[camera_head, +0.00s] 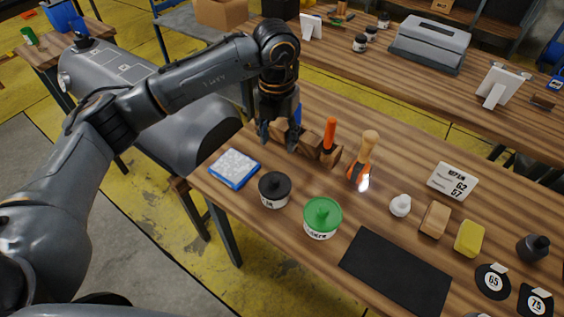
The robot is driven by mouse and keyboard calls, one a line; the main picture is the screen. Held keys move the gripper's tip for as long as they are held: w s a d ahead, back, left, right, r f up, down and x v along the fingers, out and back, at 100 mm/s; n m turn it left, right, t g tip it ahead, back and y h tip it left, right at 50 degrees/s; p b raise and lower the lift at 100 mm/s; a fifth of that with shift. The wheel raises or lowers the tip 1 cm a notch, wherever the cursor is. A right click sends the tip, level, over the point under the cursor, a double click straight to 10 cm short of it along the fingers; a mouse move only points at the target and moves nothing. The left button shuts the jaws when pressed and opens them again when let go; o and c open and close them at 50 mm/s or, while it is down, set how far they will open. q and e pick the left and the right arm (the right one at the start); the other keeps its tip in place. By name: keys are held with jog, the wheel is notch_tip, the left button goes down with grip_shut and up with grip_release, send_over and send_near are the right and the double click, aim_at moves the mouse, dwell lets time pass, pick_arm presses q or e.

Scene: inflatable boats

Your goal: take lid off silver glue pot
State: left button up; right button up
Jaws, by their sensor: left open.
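My left gripper (279,140) points down over the far left part of the wooden workbench (225,192). Its fingers are apart with nothing seen between them. A small pot with a black lid (274,186) stands nearer the front edge, below the gripper in the picture and apart from it. A pot with a green lid (322,212) and a pale label stands to its right. Both lids sit on their pots. I cannot tell for sure which pot is the silver glue pot; no plainly silver body shows. My right gripper is out of view.
A wooden holder (309,141) with an orange-handled tool stands beside the gripper. A wood-handled tool (366,150), a white-and-blue pad (234,168), a small white bottle (400,205) and a black mat (396,270) lie around the pots. Another bench stands behind.

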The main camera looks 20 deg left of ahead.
pick_arm(q)
jog(key=p, duration=0.1)
send_over(275, 179)
jog(key=f, duration=0.5)
jog(key=shift+w+d+f, duration=0.15)
jog(key=shift+d+f, duration=0.1)
jog(key=shift+w+a+f+p, duration=0.15)
jog(key=shift+f+p, duration=0.55)
jog(key=shift+f, duration=0.85)
jog(key=f, duration=0.1)
jog(key=f+p, duration=0.1)
jog(key=f, duration=0.1)
jog(key=shift+s+a+f+p, duration=0.15)
jog(key=shift+s+f+p, duration=0.15)
jog(key=shift+p, duration=0.05)
jog(key=shift+f, duration=0.35)
jog(key=shift+w+f, duration=0.1)
jog(key=shift+f, duration=0.05)
jog(key=c, duration=1)
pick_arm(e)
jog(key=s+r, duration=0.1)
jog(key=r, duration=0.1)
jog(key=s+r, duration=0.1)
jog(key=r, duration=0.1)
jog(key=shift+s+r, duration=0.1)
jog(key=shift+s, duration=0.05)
